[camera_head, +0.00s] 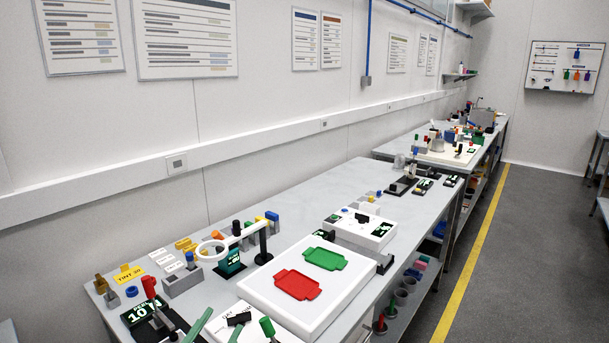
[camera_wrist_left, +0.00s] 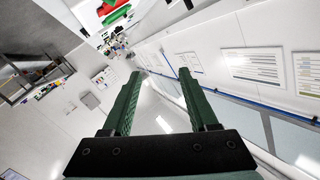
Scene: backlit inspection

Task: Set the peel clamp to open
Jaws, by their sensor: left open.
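I cannot tell for sure which device is the peel clamp. A red-handled lever device (camera_head: 149,287) stands at the front left of the bench, by a dark green-lettered panel (camera_head: 138,312). My right gripper is not in view.
A white board (camera_head: 345,283) bears a red tray (camera_head: 297,285) and a green tray (camera_head: 325,259). A white ring on an arm (camera_head: 211,250) stands behind my gripper. Small coloured blocks crowd the bench's left side. The bench (camera_head: 322,192) has bare surface toward the back.

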